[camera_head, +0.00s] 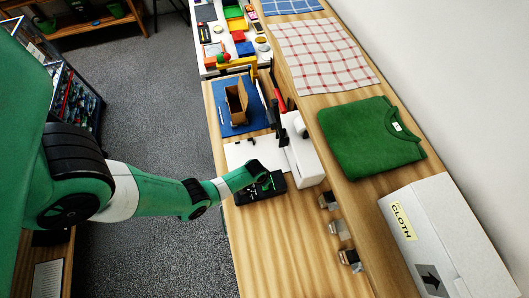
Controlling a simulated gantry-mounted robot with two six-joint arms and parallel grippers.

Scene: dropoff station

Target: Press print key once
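My green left arm reaches in from the left, and its wrist end is over the wooden table (255,250). My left gripper (260,174) is small and dark here, and its fingers cannot be made out clearly. Just below it lies a flat black device (262,190), perhaps a keypad; gripper and device overlap in the view, so I cannot tell whether they touch. A white box-shaped machine (304,162), possibly a printer, stands just right of it. No print key can be picked out at this size. My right gripper is not in view.
A white sheet (236,154) lies behind the black device. An open cardboard box (237,101) stands on a blue mat (227,124). A raised shelf at right holds a folded green shirt (370,138) and a white CLOTH box (450,245). The front tabletop is clear.

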